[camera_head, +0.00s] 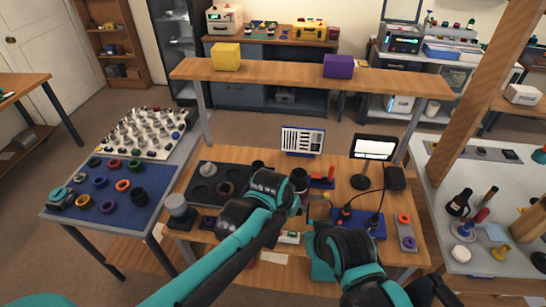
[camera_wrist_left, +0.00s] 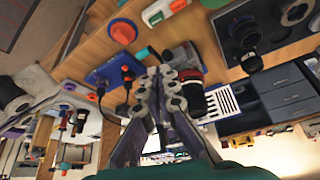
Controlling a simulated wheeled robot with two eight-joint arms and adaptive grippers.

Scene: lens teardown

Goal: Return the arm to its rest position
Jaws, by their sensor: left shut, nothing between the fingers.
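My left arm comes in from the left over the wooden workbench (camera_head: 340,178). Its gripper (camera_head: 298,203) is above the middle of the bench, small and partly hidden by my wrist in the head view. In the left wrist view the two fingers of my left gripper (camera_wrist_left: 160,82) meet at the tips with nothing between them. My right arm reaches in from the lower right, with its dark wrist above the bench's front. My right gripper (camera_head: 322,212) is too small and covered to show whether it is open or shut.
A black tray (camera_head: 232,178) lies left of my left wrist. A blue box with cables (camera_head: 372,226) sits right of my grippers. A lit screen on a stand (camera_head: 373,148) and a striped chart (camera_head: 302,140) stand behind. A shelf (camera_head: 300,77) spans the back.

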